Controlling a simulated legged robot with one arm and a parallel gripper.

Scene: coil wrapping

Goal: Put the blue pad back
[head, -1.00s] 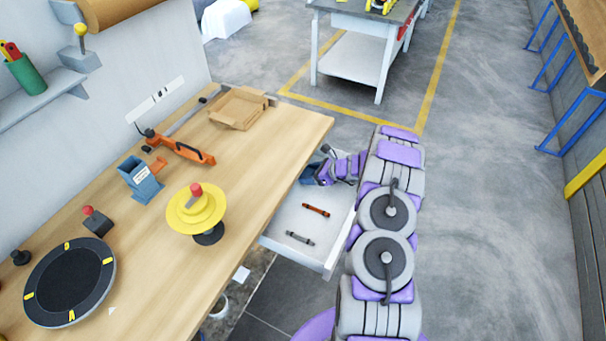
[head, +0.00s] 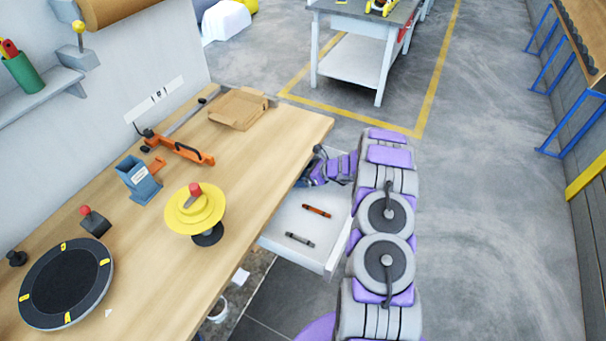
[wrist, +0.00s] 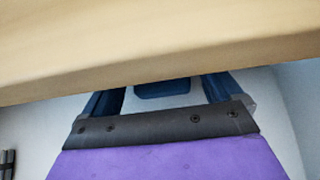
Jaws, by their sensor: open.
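A dark blue piece, likely the blue pad (wrist: 162,88), shows in the wrist view between my fingers, over the pale drawer floor. Its far part is hidden by the tabletop edge. My gripper (wrist: 160,97) is open, one dark blue finger on each side of that piece, with a gap on both sides. I cannot tell how high the fingers are above it. In the head view my gripper (head: 308,179) is at the back of the open drawer (head: 285,222), close against the table edge. There the pad cannot be told apart from the gripper.
The wooden tabletop (head: 262,148) overhangs close to my gripper and fills the top of the wrist view. An orange bar (head: 317,211) and a grey bar (head: 299,239) lie in the drawer. A yellow spool (head: 194,212) and a blue holder (head: 138,180) stand on the table.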

